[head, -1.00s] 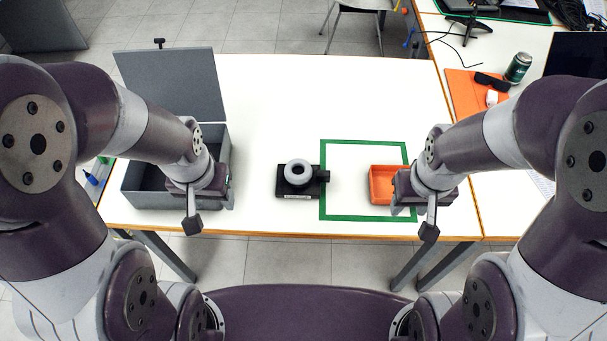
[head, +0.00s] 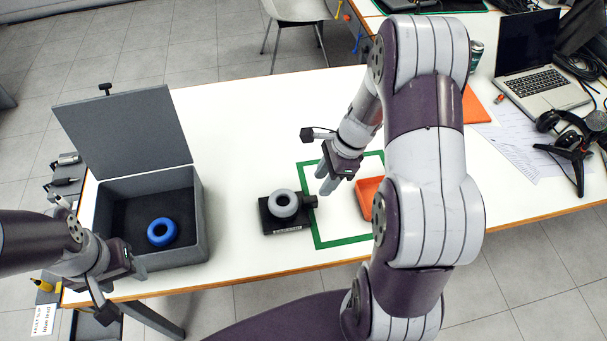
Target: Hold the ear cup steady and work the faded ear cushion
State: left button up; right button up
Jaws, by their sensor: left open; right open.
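A grey, faded ear cushion (head: 284,200) sits as a ring on top of a black ear cup fixture (head: 287,224) on the white table. My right gripper (head: 327,183) is open, above the green-taped area just right of the fixture, apart from it. My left gripper (head: 124,281) is open at the front edge of the grey box at the left, away from the ear cup. A blue ring cushion (head: 162,232) lies on the dark floor of the open grey box (head: 180,263).
An orange tray (head: 364,197) stands inside the green tape outline (head: 340,242), partly hidden by my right arm. The box lid (head: 128,128) stands raised at the back. The table (head: 250,120) behind the fixture is clear. A laptop (head: 545,85) and headphones (head: 575,130) are at the right.

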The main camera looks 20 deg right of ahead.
aim_at(313, 199)
jog(key=b+x, duration=0.6)
jog(key=x, duration=0.1)
jog(key=shift+d+f, duration=0.1)
jog(key=shift+d, duration=0.05)
jog(key=shift+w+a+f+b, duration=0.1)
jog(key=shift+a+f+b, duration=0.15)
jog(key=shift+f+b, duration=0.15)
jog(key=shift+r, duration=0.15)
grip_shut()
dwell(0.4)
